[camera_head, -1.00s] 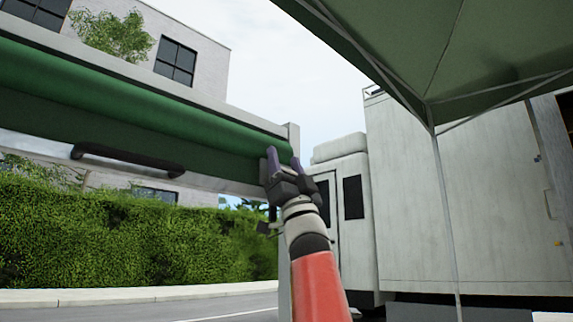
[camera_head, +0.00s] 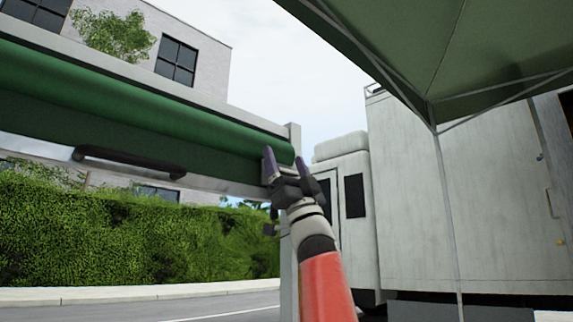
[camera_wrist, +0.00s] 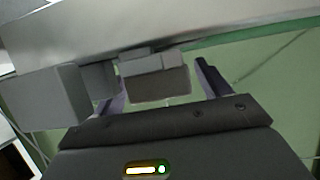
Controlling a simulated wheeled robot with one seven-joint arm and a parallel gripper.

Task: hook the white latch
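My gripper (camera_head: 284,164) is raised at the right end of the green roller. Its two fingers stand apart, pointing up. The block hangs under a metal beam (camera_wrist: 150,28). A gap shows between the block and the right finger. The left finger is partly hidden, so I cannot tell if it touches. In the head view the latch is not distinguishable behind the gripper.
A larger grey block (camera_wrist: 42,97) juts out left of the left finger, close to it. The green roller (camera_head: 140,112) in its frame has a dark handle (camera_head: 130,162). A hedge (camera_head: 130,240) is behind.

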